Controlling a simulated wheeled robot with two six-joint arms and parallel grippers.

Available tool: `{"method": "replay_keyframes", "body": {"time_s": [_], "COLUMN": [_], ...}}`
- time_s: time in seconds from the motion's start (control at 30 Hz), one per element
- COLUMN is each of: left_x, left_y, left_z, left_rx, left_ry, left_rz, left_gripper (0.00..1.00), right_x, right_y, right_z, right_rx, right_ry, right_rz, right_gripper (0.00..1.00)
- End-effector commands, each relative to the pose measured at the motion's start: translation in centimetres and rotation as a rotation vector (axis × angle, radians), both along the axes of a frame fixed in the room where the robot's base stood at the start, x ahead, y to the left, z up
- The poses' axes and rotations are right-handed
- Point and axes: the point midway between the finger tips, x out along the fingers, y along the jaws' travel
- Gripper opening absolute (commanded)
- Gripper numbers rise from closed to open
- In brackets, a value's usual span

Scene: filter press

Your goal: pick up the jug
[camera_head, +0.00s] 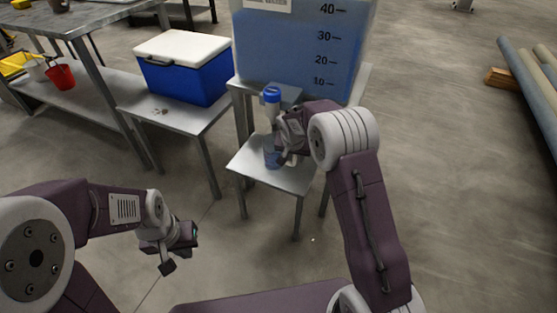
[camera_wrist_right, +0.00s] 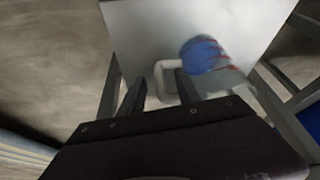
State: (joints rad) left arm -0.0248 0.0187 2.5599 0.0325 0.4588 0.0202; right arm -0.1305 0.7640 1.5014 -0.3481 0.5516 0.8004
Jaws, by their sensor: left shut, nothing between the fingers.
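The jug (camera_head: 270,123) is tall and clear, with a blue cap and blue at its base. It stands upright on a small metal table (camera_head: 288,178) below the big tank. In the right wrist view, its blue top (camera_wrist_right: 205,55) and pale loop handle (camera_wrist_right: 165,78) show. My right gripper (camera_head: 283,138) is beside the jug, partly hidden by its own wrist. In the right wrist view, its fingers (camera_wrist_right: 160,84) are apart, near both sides of the handle; contact is unclear. My left gripper (camera_head: 183,250) is shut and empty over the floor, well away from the jug.
A large tank of blue liquid (camera_head: 290,47) with a level scale stands just behind the jug. A blue cooler with a white lid (camera_head: 185,80) sits on a low bench to the left. A red bucket (camera_head: 60,77) stands further left. Pipes (camera_head: 530,85) lie at right.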

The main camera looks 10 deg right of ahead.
Motion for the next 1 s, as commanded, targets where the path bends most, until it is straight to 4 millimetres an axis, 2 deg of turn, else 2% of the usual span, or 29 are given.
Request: {"method": "replay_keyframes", "body": {"time_s": [0.03,0.1,0.37,0.47,0.5,0.53,1.0], "left_x": [-0.02,-0.01,0.0,0.0,0.0,0.0,0.0], "left_y": [0.0,0.0,0.0,0.0,0.0,0.0,0.0], "left_z": [-1.17,-1.43,-1.3,-1.3,-1.3,-1.3,-1.3], "left_rx": [0.0,0.0,0.0,0.0,0.0,0.0,0.0], "left_ry": [0.001,0.001,0.0,0.0,0.0,0.0,0.0], "left_rz": [0.0,0.0,0.0,0.0,0.0,0.0,0.0], "left_gripper": [0.0,0.0,0.0,0.0,0.0,0.0,0.0], "right_x": [0.33,0.65,0.84,0.84,0.83,0.83,0.82], "right_y": [-0.15,-0.28,-0.32,-0.32,-0.32,-0.32,-0.3], "right_z": [-1.5,-2.11,-2.15,-2.15,-2.15,-2.15,-2.14], "right_rx": [0.0,0.001,0.0,0.0,0.0,0.0,0.0], "right_ry": [0.0,0.0,0.0,0.0,0.0,0.0,0.0], "right_rz": [-0.002,-0.002,-0.001,-0.001,-0.001,-0.001,-0.001], "right_gripper": [0.4,0.4,0.4,0.15,0.04,0.0,0.0]}}
